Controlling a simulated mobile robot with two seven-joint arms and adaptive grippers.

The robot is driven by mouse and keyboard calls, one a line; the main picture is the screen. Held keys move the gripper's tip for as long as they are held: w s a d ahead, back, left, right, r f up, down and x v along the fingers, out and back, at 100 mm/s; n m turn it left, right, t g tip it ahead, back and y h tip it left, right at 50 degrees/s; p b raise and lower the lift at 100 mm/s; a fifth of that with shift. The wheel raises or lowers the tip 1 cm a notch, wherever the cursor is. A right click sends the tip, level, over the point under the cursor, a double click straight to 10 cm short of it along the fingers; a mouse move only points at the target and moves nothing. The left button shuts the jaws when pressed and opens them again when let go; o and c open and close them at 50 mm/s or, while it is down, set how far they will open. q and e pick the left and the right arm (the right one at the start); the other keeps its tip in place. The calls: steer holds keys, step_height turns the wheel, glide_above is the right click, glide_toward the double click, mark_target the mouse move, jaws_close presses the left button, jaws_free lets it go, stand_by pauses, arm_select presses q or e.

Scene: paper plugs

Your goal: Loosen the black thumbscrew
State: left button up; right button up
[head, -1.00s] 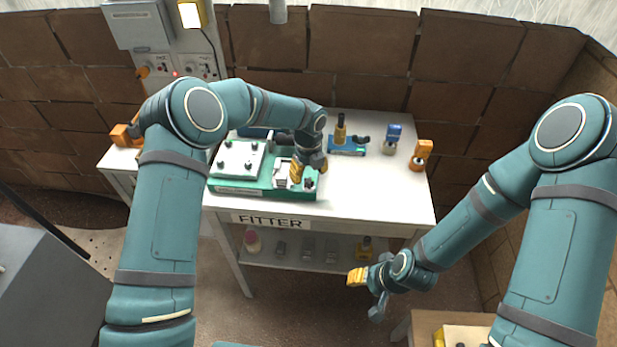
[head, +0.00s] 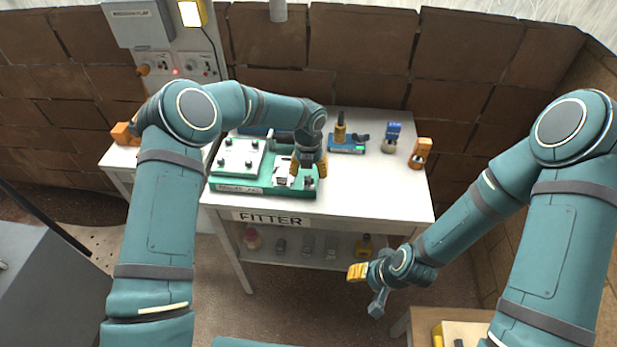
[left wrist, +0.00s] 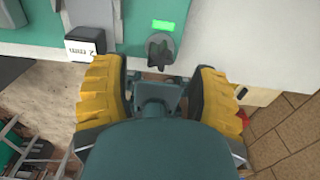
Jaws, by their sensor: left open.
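The black thumbscrew (left wrist: 160,48) stands on the green fixture base (left wrist: 135,42), just below a small lit green display (left wrist: 163,25) in the left wrist view. My left gripper (left wrist: 158,70) is open, with one yellow-padded finger to each side of the thumbscrew's line. I see no contact; the height gap is unclear. In the head view my left gripper (head: 309,168) points down over the right end of the green fixture (head: 262,189) and hides the thumbscrew. My right gripper (head: 366,287) is open and empty, low in front of the table.
A small white-topped block (left wrist: 86,42) sits left of the thumbscrew. A blue device (head: 347,144), a blue-topped item (head: 392,137) and an orange item (head: 420,152) stand on the white table (head: 380,195). The table's right front is clear.

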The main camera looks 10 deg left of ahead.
mark_target(309, 178)
arm_select(q)
steer(key=shift+f+b, duration=1.3)
steer(key=shift+f, duration=0.65)
steer(key=shift+c, duration=0.2)
jaws_close()
